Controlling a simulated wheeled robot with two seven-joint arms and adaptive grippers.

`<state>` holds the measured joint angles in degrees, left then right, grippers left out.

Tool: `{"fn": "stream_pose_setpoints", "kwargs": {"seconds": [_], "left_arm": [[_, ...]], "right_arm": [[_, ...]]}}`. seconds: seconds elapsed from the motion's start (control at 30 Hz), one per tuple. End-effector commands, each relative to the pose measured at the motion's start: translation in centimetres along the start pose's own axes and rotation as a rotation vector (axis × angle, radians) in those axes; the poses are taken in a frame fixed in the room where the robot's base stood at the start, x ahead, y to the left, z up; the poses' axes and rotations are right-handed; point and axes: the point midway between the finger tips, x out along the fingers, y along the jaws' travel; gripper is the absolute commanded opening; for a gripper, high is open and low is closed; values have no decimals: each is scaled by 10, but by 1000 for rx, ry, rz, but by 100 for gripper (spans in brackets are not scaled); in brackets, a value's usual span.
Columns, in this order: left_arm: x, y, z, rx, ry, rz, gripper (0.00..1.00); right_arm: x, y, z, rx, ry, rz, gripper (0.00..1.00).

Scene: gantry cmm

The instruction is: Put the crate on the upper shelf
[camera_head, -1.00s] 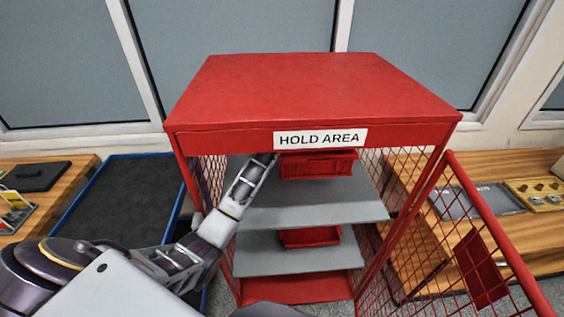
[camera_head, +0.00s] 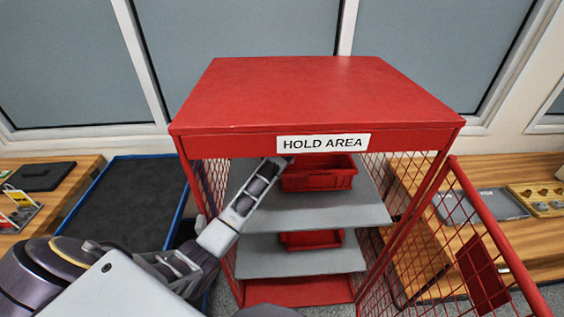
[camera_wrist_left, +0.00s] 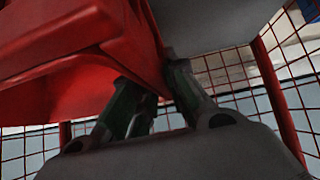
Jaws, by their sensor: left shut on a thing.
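A red crate (camera_head: 318,176) is inside the red hold-area cabinet, at the level of the upper grey shelf (camera_head: 320,212). My left arm reaches in from the left to the crate's left end. In the left wrist view my left gripper (camera_wrist_left: 152,92) is shut on the edge of the red crate (camera_wrist_left: 60,65). In the head view the fingers are mostly hidden by the cabinet's top front edge and the crate. Whether the crate's base touches the shelf cannot be told. My right gripper is not in view.
Another red crate (camera_head: 311,239) sits on the lower grey shelf (camera_head: 300,262). The cabinet (camera_head: 318,95) has mesh sides, and its mesh door (camera_head: 485,240) stands open at the right. A dark blue-edged surface (camera_head: 125,205) and wooden benches flank it.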

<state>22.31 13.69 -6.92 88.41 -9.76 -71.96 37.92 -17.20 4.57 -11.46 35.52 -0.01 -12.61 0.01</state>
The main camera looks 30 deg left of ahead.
Motion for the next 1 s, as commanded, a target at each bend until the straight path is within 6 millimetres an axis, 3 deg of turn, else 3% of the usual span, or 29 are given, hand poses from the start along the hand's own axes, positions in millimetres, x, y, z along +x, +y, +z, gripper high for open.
{"fn": "stream_pose_setpoints", "kwargs": {"seconds": [0.53, 0.57, 0.7, 1.0], "left_arm": [[8, 0, 7, -3, 5, 3, 0], [10, 0, 10, 0, 1, 0, 16], [9, 0, 9, 0, 1, 0, 34], [9, 0, 9, 0, 1, 1, 36]], "right_arm": [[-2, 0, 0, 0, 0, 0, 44], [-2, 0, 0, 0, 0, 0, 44], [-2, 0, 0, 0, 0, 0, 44], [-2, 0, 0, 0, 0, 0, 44]]}}
